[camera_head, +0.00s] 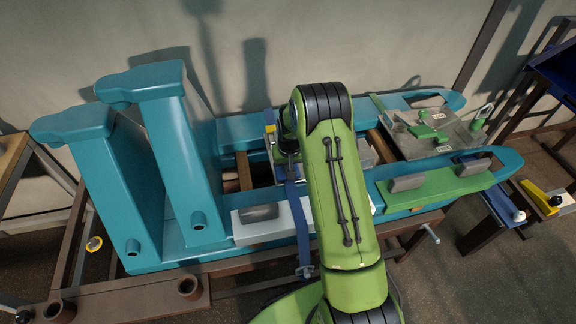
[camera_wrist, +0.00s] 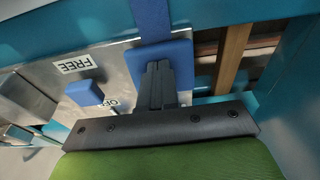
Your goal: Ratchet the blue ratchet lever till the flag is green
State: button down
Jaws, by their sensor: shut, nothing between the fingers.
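A blue piece (camera_wrist: 178,52), which looks like the ratchet lever, lies over a grey metal plate (camera_wrist: 35,72) in the wrist view. My gripper (camera_wrist: 157,70) has its dark fingers together in front of this blue piece. They overlap it in the picture; I cannot tell whether they touch it. A smaller blue block (camera_wrist: 86,92) is left of the fingers, between a "FREE" label (camera_wrist: 76,64) and a second label partly hidden. A blue strap (camera_wrist: 152,18) runs up from the blue piece. I cannot make out the flag in either view; my arm covers much of the mechanism in the head view.
A teal frame (camera_head: 240,130) with two tall teal posts (camera_head: 165,110) stands on the brown bench (camera_head: 150,302). The blue strap (camera_head: 298,215) hangs over the near rail. A metal plate with green clamps (camera_head: 425,131) is at right. A green rail (camera_head: 430,190) lies in front of it.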

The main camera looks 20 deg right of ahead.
jog(key=shift+s+f, duration=0.1)
jog(key=shift+f, duration=0.05)
notch_tip(320, 180, up, 4)
jog(key=p, duration=0.2)
jog(key=shift+s+p, duration=0.1)
jog(key=shift+p, duration=0.2)
jog(key=s+a+r+p, duration=0.1)
jog(key=s+r+p, duration=0.1)
jog(key=s+r, duration=0.4)
notch_tip(320, 180, up, 2)
jog(key=shift+a+r, duration=0.15)
